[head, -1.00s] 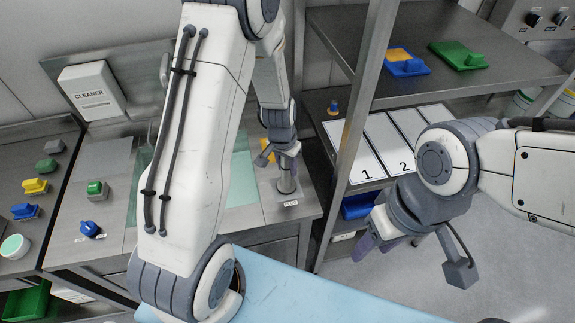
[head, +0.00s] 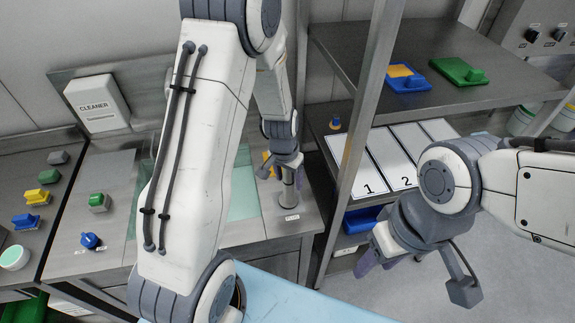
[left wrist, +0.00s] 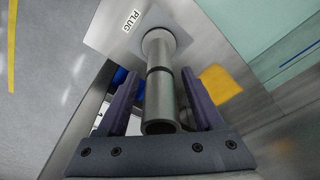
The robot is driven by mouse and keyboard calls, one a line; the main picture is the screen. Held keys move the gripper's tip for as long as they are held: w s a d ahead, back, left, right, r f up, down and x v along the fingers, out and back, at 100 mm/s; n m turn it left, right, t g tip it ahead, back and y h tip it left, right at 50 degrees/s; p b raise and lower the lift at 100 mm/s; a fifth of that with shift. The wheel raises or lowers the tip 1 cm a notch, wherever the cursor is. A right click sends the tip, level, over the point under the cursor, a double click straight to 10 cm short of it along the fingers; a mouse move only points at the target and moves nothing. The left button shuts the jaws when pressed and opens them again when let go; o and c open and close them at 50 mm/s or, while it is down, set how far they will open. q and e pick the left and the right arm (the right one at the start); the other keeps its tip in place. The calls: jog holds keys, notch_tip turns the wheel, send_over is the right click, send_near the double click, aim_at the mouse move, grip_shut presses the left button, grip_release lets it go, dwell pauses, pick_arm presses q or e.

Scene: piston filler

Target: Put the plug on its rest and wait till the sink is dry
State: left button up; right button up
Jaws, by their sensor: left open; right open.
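The plug (head: 288,195) is a grey metal tube. It stands upright in a round collar on the metal counter, beside a PLUG label (head: 292,218); both also show in the left wrist view, the tube (left wrist: 159,95) and the label (left wrist: 132,21). My left gripper (left wrist: 160,80) is open, with one finger on each side of the tube; I cannot tell whether they touch it. The sink (head: 243,190) lies left of the plug as a pale green basin, partly hidden by my left arm; its wetness is unclear. My right gripper (head: 380,258) is open and empty, right of the counter.
A cleaner dispenser (head: 97,103) is on the wall. Blue (head: 90,240) and green (head: 98,201) knobbed pieces sit left of the sink. A shelf post (head: 365,110) rises right of the plug. Numbered white panels (head: 368,172) lie on the lower shelf. A yellow piece (left wrist: 220,84) is near the plug.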

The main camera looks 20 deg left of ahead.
pick_arm(q)
jog(key=r, duration=0.3)
jog(key=s+r, duration=0.1)
jog(key=r, duration=0.2)
jog(key=r+b, duration=0.1)
jog(key=r, duration=0.3)
jog(key=shift+s+a+r, duration=0.1)
jog(key=shift+s+a, duration=0.05)
jog(key=shift+s, duration=0.1)
jog(key=s+d+r+m, duration=0.2)
jog(key=s+d+r, duration=0.3)
jog(key=s+d, duration=0.5)
jog(key=s+d+r+m+g, duration=0.1)
jog(key=s+d+m, duration=0.2)
jog(key=s, duration=0.9)
jog(key=shift+s+d+r+g+h, duration=0.15)
jog(key=shift+s+d+g+h, duration=0.2)
jog(key=shift+d, duration=0.35)
jog(key=shift+w, duration=0.1)
